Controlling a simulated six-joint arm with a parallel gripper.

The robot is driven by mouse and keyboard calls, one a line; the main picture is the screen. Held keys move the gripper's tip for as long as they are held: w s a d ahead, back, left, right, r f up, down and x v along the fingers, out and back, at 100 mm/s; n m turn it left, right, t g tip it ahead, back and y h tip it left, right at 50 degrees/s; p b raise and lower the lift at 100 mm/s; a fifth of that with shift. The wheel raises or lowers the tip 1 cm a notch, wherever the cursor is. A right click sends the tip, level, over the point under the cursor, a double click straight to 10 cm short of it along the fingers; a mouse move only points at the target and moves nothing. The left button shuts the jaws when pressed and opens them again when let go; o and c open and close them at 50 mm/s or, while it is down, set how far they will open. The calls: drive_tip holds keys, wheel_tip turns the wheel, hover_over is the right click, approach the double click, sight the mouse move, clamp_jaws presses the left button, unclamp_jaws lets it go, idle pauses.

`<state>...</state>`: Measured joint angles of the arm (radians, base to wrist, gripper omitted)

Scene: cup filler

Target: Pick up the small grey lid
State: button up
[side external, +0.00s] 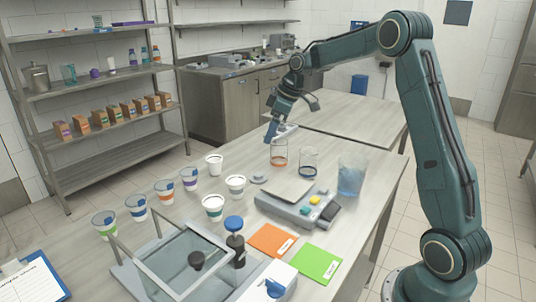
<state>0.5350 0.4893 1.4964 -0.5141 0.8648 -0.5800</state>
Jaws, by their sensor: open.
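The small grey lid (259,179) lies flat on the table, left of the scale and behind the white cup. It looks like a low disc with a raised middle. My gripper (272,131) hangs above the table at upper centre, its blue fingertips pointing down. It is open, and I see nothing held in it. In the picture it is above and slightly right of the lid, well apart from it, close to the clear cup with the orange band (279,153).
Several cups stand left of the lid, the nearest a white cup (235,186). Right of it are a dark-banded clear cup (308,163), a blue-liquid jug (351,178) and the scale (292,208). A framed device (190,262) and orange card (271,240) lie in front.

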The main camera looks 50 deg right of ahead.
drive_tip(key=n, duration=0.1)
approach(260, 174)
drive_tip(key=f, duration=0.3)
drive_tip(key=shift+w+a+y, duration=0.2)
drive_tip(key=shift+w+y, duration=0.1)
drive_tip(key=shift+w+f, duration=0.1)
drive_tip(key=shift+f, duration=0.05)
idle(0.3)
drive_tip(key=shift+w+x, duration=0.2)
drive_tip(key=shift+x, duration=2.35)
drive_tip(key=c, duration=1.1)
